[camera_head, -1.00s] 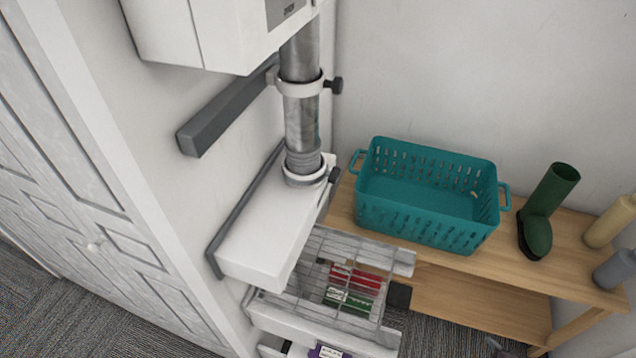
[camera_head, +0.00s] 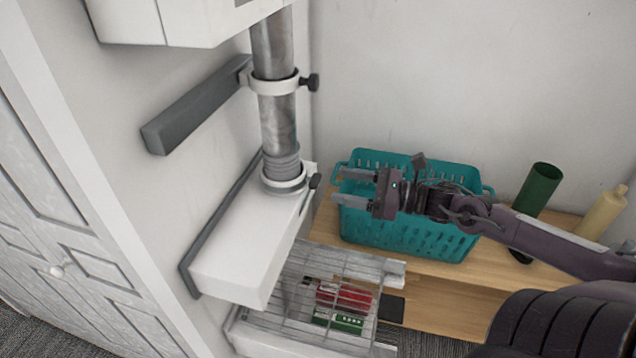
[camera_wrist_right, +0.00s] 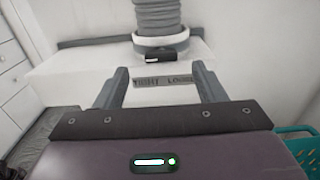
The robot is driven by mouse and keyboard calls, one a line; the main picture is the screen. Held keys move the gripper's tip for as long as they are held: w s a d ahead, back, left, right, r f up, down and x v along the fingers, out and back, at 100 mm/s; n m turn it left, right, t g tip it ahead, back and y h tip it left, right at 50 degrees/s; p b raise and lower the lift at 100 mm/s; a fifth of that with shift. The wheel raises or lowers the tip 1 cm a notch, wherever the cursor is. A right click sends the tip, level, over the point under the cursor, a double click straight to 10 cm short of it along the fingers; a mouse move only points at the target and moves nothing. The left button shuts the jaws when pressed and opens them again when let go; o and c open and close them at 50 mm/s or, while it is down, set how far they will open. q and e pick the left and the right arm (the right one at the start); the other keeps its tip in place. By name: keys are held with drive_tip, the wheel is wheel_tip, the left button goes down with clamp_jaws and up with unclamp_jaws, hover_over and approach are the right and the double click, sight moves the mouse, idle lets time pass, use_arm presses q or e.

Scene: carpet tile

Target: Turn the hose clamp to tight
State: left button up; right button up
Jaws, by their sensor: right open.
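A grey corrugated hose (camera_head: 282,162) joins a metal pipe to a white box. A white hose clamp ring (camera_head: 285,182) circles its lower end, with a dark knob (camera_head: 314,181) on its right side. In the right wrist view the clamp ring (camera_wrist_right: 168,41) and dark knob (camera_wrist_right: 167,55) are straight ahead, above a label (camera_wrist_right: 163,82) reading TIGHT and LOOSE. My right gripper (camera_head: 338,186) is open and empty, its fingers pointing at the knob from the right, with a small gap. My left gripper is not in view.
A second white ring with a dark knob (camera_head: 310,82) holds the pipe higher up. A teal basket (camera_head: 400,232) stands on a wooden bench behind my right arm. A green boot (camera_head: 540,190) and a beige bottle (camera_head: 603,213) stand farther right. A wire rack (camera_head: 300,285) is below.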

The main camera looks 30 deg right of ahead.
sight(320, 180)
drive_tip(key=x, duration=0.3)
drive_tip(key=shift+w+a+b, duration=0.15)
drive_tip(key=shift+w+b, duration=0.15)
drive_tip(key=shift+x, duration=1)
drive_tip(key=shift+c, duration=0.3)
drive_tip(key=c, duration=0.9)
